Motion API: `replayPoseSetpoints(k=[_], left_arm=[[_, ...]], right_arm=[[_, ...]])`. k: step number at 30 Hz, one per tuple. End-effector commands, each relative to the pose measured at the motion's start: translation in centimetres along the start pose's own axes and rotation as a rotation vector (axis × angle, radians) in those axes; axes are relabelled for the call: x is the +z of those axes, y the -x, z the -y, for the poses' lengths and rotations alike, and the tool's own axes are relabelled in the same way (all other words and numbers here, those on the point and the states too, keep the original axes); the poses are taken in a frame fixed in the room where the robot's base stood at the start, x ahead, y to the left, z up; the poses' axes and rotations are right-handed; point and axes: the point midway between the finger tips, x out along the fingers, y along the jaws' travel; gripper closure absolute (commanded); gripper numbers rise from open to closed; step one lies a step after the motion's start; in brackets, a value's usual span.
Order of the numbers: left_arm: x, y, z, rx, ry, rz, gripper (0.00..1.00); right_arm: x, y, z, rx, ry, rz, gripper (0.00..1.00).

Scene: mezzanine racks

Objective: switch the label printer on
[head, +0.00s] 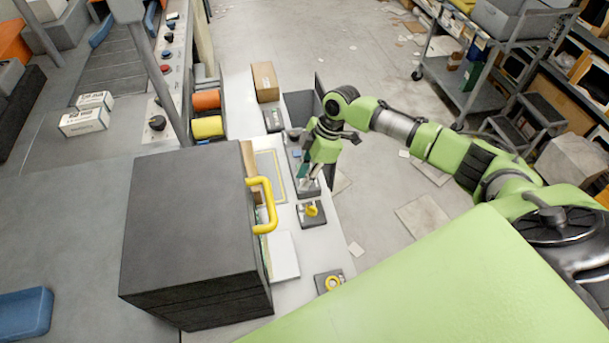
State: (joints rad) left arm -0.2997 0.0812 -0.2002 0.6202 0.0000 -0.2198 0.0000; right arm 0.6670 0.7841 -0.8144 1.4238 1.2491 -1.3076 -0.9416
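My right arm reaches in from the right, and its gripper (308,183) points down over the narrow white bench top. The fingertips are at a small dark grey unit (309,190), and I cannot tell whether they touch it. The fingers are too small to tell open from shut. Just in front of it is a dark plate with a yellow knob (312,209). Another dark plate with a yellow ring-like part (331,282) lies nearer. I cannot tell for certain which unit is the label printer or its switch. My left gripper is not in view.
A large dark grey box (190,225) with a yellow handle (265,203) stands left of the gripper. A cardboard box (265,81) and yellow and orange rolls (207,127) are farther back. A grey cart (480,85) and step stool (528,118) stand at right.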

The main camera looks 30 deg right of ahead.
Motion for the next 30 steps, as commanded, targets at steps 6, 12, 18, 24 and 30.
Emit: replayPoseSetpoints(k=[6,12,18,24,30], left_arm=[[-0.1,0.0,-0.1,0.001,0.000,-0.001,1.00],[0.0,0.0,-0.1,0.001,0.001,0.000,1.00],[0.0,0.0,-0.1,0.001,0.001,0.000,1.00],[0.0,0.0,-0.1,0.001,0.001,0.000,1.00],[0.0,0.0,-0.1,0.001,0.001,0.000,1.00]], right_arm=[[0.0,1.5,-0.1,0.001,0.000,0.001,0.79],[0.1,5.6,-0.1,0.005,0.001,0.001,0.79],[0.0,9.5,-0.1,0.002,0.001,0.000,0.79],[0.0,11.6,0.0,0.000,0.001,-0.001,0.79],[0.0,12.0,0.0,0.000,0.000,-0.001,0.79]])
